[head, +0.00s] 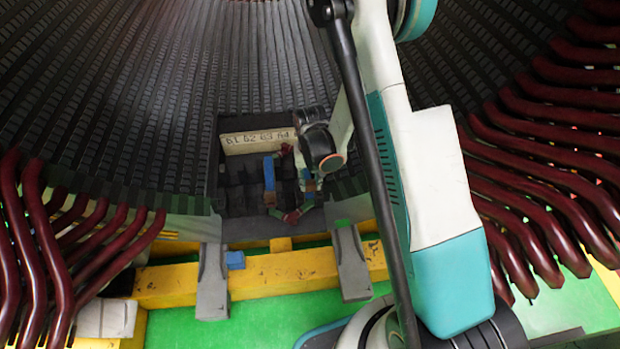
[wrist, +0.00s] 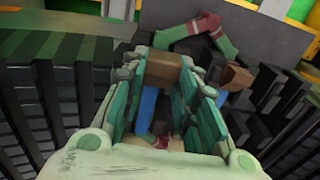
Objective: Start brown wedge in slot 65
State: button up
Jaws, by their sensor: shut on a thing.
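In the wrist view my gripper (wrist: 172,76) has its two green padded fingers closed around a brown wedge (wrist: 165,70), whose end shows between the fingertips. A blue strip (wrist: 147,106) shows behind it between the fingers. A second brown piece (wrist: 236,77) lies just outside the right finger. In the head view a pale label strip (head: 258,141), seemingly reading 61 to 64, lies above a dark slotted opening (head: 237,190) of the stator. My arm's wrist covers the right end of this strip. I cannot tell which slot is 65, nor whether the wedge touches one.
Dark red coil bars (head: 35,230) stand at the left, and more (head: 545,190) at the right. A yellow beam (head: 190,285) with grey brackets crosses below the opening. A red and green piece (wrist: 212,28) lies ahead in the wrist view.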

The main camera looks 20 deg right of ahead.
aim_at(310, 181)
jog(key=shift+f+b, duration=0.8)
jog(key=shift+f, duration=1.1)
jog(key=shift+f+b, duration=1)
jog(key=shift+f, duration=0.05)
jog(key=shift+f, duration=0.15)
jog(key=shift+w, duration=0.2)
jog(key=o, duration=1.1)
notch_tip(310, 181, up, 12)
